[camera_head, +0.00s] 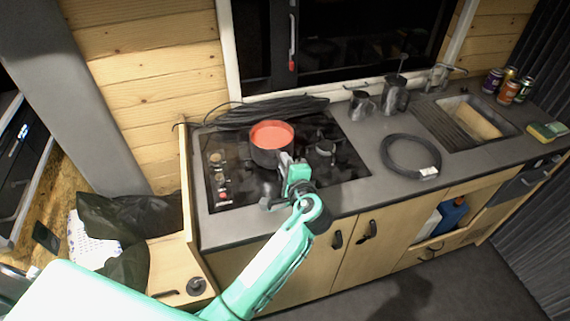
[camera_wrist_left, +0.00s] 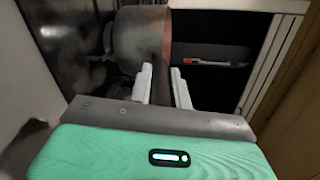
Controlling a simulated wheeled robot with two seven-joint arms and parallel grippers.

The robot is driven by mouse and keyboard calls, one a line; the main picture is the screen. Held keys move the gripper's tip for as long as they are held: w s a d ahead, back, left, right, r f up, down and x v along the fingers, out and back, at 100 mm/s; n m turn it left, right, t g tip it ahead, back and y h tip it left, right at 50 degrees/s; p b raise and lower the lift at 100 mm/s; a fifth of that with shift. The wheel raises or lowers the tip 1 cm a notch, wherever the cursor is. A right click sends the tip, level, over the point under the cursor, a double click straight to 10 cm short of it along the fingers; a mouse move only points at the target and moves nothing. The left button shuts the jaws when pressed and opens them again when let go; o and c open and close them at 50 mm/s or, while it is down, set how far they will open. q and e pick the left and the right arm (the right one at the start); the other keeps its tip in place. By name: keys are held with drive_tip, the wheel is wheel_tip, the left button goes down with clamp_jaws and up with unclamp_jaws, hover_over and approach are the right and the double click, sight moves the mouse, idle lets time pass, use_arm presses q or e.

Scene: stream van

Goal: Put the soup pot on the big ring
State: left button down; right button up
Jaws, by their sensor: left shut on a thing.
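The soup pot (camera_head: 272,146) is dark outside with orange-red contents or inside showing at the top. It is upright over the left part of the black hob (camera_head: 345,172). My left gripper (camera_head: 287,168) is shut on its handle at the pot's front right. In the left wrist view the pot (camera_wrist_left: 141,38) is beyond the fingers, with its handle between them (camera_wrist_left: 164,88). The pot and gripper hide the hob under them, so I cannot tell whether the pot touches a ring. Another burner (camera_head: 326,147) shows to its right. The right gripper is not in view.
A coiled black cable (camera_head: 262,112) lies behind the hob, and another coil (camera_head: 411,156) lies to its right. Dark jugs (camera_head: 395,95) stand at the back. The sink (camera_head: 480,117), several cans (camera_head: 509,91) and a sponge (camera_head: 541,132) are further right.

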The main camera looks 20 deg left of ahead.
use_arm(q)
drive_tip(key=c, duration=1.5)
unclamp_jaws()
drive_tip(key=shift+w+f, duration=0.1)
drive_tip(key=shift+f, duration=0.05)
drive_tip(key=shift+o, duration=1)
drive_tip(key=shift+a, duration=0.1)
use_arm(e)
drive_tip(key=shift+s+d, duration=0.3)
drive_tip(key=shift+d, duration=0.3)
use_arm(q)
drive_tip(key=shift+r, duration=0.25)
drive_tip(key=p+v, duration=0.3)
drive_tip(key=v, duration=0.9)
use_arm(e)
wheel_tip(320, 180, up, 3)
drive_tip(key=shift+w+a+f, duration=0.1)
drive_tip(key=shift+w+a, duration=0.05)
